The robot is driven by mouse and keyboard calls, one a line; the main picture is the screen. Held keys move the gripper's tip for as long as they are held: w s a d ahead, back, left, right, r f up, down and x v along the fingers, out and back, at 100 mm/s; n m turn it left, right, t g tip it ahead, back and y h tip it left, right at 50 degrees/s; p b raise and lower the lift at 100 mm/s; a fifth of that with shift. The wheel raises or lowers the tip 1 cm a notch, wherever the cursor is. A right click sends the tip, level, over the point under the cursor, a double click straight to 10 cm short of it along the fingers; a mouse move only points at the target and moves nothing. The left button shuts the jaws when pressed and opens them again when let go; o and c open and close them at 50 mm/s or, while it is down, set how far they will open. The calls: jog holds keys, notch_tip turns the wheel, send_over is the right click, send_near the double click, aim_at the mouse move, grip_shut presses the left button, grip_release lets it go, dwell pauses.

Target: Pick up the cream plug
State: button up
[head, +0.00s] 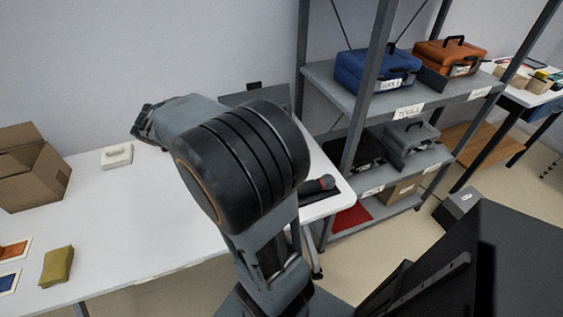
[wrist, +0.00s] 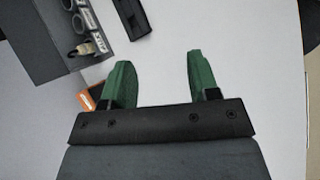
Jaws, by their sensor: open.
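A small cream plug (wrist: 82,49) shows in the wrist view, at the upper left. It lies against the grey unit (wrist: 48,38), beside its ring-shaped sockets with white labels; I cannot tell whether it sits in a socket. My gripper (wrist: 160,64) is open, with two green fingers apart and only bare white table visible between them. The plug is beyond and to the left of the left finger. In the head view my own arm covers much of the table, and I cannot make out the plug there.
An orange item (wrist: 92,95) lies close by the left finger, and a black tray (wrist: 131,17) lies ahead. The white table (head: 120,220) also bears a cardboard box (head: 34,172), a white block (head: 117,156) and an olive cloth (head: 57,266). A grey shelf (head: 405,105) stands right.

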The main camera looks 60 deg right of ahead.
jog(key=w+d+f+n+g+h+b, duration=0.1)
jog(key=d+f+b, duration=0.1)
jog(key=d, duration=0.2)
jog(key=d+f+n+g+h+b, duration=0.1)
jog(key=d+f+g+h+b, duration=0.1)
jog(key=d, duration=0.3)
jog(key=w+d+f+n+g+h+b, duration=0.1)
jog(key=d+f+n+g+b, duration=0.1)
jog(key=d+f, duration=0.1)
jog(key=shift+w+d+f, duration=0.3)
jog(key=shift+w+d, duration=0.05)
jog(key=shift+d, duration=0.3)
jog(key=shift+h, duration=0.3)
jog(key=b+x, duration=0.1)
jog(key=x, duration=0.7)
jog(key=shift+w+d+r+b, duration=0.1)
jog(key=shift+w+d+b, duration=0.05)
jog(key=shift+b, duration=0.15)
jog(key=shift+b+x, duration=0.85)
jog(key=shift+x, duration=2.2)
jog(key=shift+w, duration=0.1)
jog(key=shift+c, duration=0.5)
jog(key=c, duration=0.9)
